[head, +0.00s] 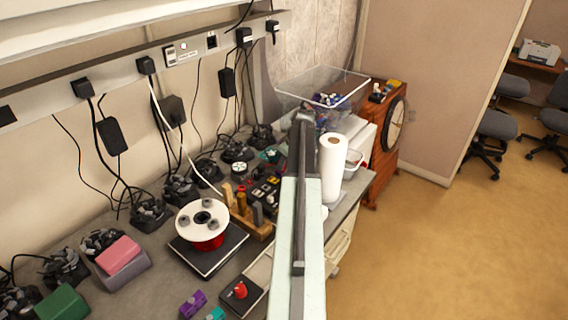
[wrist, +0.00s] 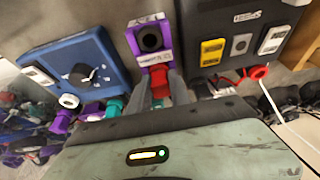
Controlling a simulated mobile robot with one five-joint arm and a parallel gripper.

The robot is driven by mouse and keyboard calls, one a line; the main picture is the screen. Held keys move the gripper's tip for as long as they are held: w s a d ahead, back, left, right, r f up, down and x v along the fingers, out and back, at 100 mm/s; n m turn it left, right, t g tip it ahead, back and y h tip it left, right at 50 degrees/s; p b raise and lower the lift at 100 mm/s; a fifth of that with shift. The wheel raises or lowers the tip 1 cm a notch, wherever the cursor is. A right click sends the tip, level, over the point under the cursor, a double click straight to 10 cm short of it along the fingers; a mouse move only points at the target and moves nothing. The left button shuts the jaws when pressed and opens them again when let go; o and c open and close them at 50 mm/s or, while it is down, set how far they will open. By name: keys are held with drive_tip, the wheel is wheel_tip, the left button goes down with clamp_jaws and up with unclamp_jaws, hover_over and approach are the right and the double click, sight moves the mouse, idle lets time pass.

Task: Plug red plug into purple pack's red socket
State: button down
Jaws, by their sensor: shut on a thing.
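My gripper (wrist: 160,92) is shut on a red plug (wrist: 159,82), with a grey finger on each side of it in the wrist view. Just beyond the plug is a purple pack (wrist: 169,46) with white labels and a dark round opening. The red plug looks close against the pack's near side; I cannot tell whether it touches or is inserted. No separate red socket can be made out, as the plug and fingers cover that side. In the head view my arm crosses the middle, and I cannot make out the gripper or held plug.
In the wrist view, a blue box (wrist: 95,62) with a dial stands left, and a black box (wrist: 226,22) with yellow and white parts stands right. A red ring-ended part (wrist: 258,72) sits near the black box. In the head view, a spool (head: 203,218) and paper roll (head: 333,165) stand on the crowded bench.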

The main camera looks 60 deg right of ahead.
drive_tip(key=shift+f, duration=0.3)
idle(0.6)
drive_tip(key=c, duration=1.1)
unclamp_jaws()
wheel_tip(320, 180, up, 5)
drive_tip(key=p, duration=0.4)
drive_tip(key=shift+a, duration=0.1)
drive_tip(key=shift+s+a+f+b, duration=0.15)
drive_tip(key=shift+s+a+f, duration=0.15)
drive_tip(key=shift+s+a, duration=0.3)
drive_tip(key=shift+s+a+f+b, duration=0.15)
drive_tip(key=shift+s+a+f, duration=0.2)
drive_tip(key=shift+a, duration=0.3)
drive_tip(key=s+a, duration=0.2)
drive_tip(key=a, duration=0.1)
drive_tip(key=s+a+r, duration=0.1)
drive_tip(key=s+a, duration=0.2)
drive_tip(key=s+a+p, duration=0.1)
drive_tip(key=s+a, duration=0.2)
drive_tip(key=a, duration=0.1)
drive_tip(key=shift+r, duration=0.15)
drive_tip(key=shift+w, duration=0.1)
